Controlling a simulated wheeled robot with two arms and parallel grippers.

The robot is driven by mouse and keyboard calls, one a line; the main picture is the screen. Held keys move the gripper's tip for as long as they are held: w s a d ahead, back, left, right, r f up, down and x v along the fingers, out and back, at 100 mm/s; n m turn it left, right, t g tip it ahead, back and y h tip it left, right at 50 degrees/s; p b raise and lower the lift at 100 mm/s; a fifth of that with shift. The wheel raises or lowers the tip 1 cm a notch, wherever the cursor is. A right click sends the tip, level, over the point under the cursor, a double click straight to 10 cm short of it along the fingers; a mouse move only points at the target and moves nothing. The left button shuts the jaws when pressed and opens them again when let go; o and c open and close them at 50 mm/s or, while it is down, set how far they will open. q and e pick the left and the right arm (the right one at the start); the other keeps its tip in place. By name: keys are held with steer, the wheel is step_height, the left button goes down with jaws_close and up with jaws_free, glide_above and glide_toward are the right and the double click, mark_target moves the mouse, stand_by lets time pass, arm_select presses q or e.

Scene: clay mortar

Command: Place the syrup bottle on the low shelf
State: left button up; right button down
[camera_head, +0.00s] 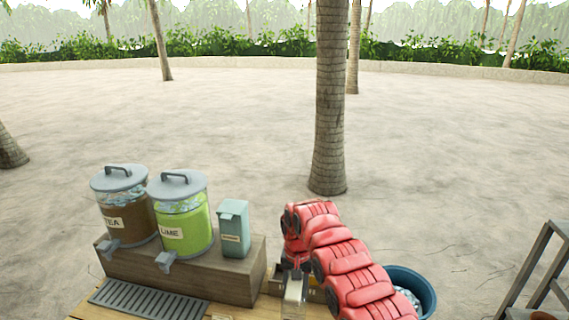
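I cannot make out a syrup bottle in the head view. My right arm, red, reaches in from the bottom right. My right gripper (293,292) points down at the front of the table, by a small wooden box that it partly covers. Its fingertips are near the bottom edge, and I cannot tell whether they hold anything. A dark grey frame (540,262) stands at the far right, cut off by the picture edge; I cannot tell whether it is the low shelf. My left gripper is out of view.
A tea dispenser (127,222) and a lime dispenser (186,226) stand on a wooden riser (232,286), with a teal box (233,228) beside them. A drip grate (148,302) lies in front. A blue tub (425,290) is behind my arm. A palm trunk (329,120) rises beyond; sand is open.

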steer(key=s+d+f+n+b, duration=0.1)
steer(key=s+d+b, duration=0.1)
steer(key=d+b, duration=0.9)
steer(key=d, duration=0.2)
steer(key=shift+s+d+f+n, duration=0.15)
steer(key=shift+s+d+n, duration=0.05)
steer(key=shift+d+n, duration=0.2)
steer(key=shift+w, duration=0.1)
steer(key=shift+d, duration=0.1)
